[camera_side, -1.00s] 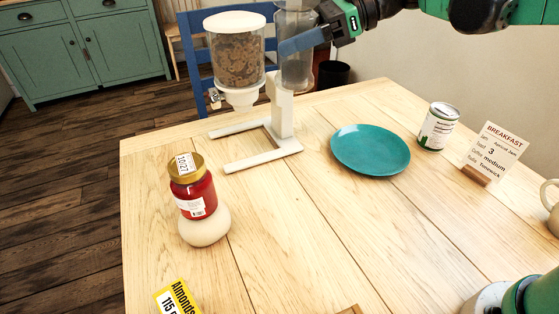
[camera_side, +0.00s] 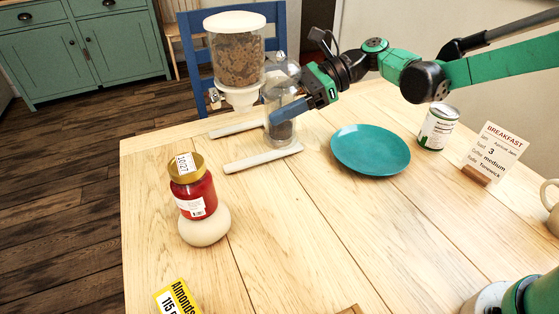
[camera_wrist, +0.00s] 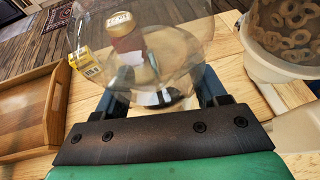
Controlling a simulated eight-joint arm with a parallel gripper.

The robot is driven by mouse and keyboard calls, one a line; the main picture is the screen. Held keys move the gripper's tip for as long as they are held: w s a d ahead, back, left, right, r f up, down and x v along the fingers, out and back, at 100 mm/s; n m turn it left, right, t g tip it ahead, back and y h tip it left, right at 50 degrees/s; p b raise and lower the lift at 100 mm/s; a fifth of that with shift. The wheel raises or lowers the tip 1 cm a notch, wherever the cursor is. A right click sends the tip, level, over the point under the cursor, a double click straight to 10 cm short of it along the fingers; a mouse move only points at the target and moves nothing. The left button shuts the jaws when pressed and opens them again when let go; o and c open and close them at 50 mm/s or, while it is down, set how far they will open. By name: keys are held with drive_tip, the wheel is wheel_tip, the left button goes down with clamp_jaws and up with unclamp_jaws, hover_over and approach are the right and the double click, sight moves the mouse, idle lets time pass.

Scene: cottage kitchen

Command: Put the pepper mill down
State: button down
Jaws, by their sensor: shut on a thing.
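The pepper mill (camera_side: 283,130) is a see-through, bottle-shaped thing with a dark lower part. It stands about upright in my gripper (camera_side: 290,110), close above or on the table by the cereal dispenser's feet; I cannot tell whether its base touches the wood. My gripper's blue fingers are shut on its side. In the wrist view the mill's clear body (camera_wrist: 185,45) fills the space ahead of my gripper (camera_wrist: 165,92), and its base is hidden there.
The cereal dispenser (camera_side: 237,60) is right beside the mill. A teal plate (camera_side: 370,149), a can (camera_side: 438,127) and a breakfast card (camera_side: 495,150) are to the right. A red jar (camera_side: 195,197) with a gold lid is in front left. A wooden tray (camera_wrist: 28,112) shows in the wrist view.

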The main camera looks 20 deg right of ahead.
wheel_tip(320, 180, down, 11)
drive_tip(key=shift+r, duration=0.2)
drive_tip(key=shift+f, duration=0.15)
drive_tip(key=shift+c, duration=0.2)
unclamp_jaws()
